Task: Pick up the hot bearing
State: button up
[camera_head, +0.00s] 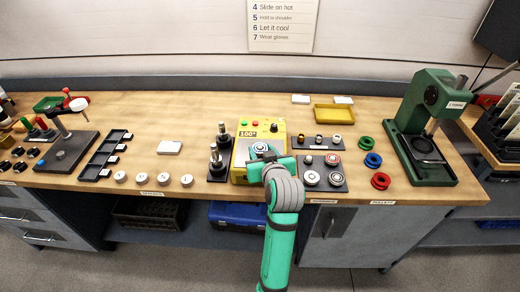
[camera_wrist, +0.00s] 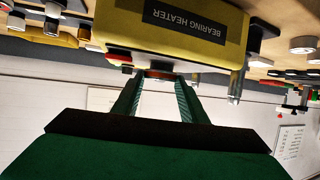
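The yellow bearing heater (camera_head: 240,158) stands mid-bench, its top reading 100°. It hangs inverted at the top of the wrist view (camera_wrist: 185,30). A round bearing with a blue and white face (camera_head: 259,147) shows on the heater, partly hidden by my gripper (camera_head: 264,160). In the wrist view, my gripper (camera_wrist: 160,80) has its two green fingers apart, with the tips at the heater's top edge. A reddish-brown strip (camera_wrist: 160,74), perhaps the bearing's side, spans between the tips. Whether the fingers press on it I cannot tell.
Metal shafts on a dark stand (camera_head: 218,160) rise close left of the heater. A dark tray with bearings (camera_head: 338,188) lies to the right. Red and blue rings (camera_head: 373,160) and a green press (camera_head: 420,170) are further right. A yellow tray (camera_head: 334,108) lies behind.

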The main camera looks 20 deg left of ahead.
jog(key=c, duration=0.4)
jog(key=shift+r, duration=0.1)
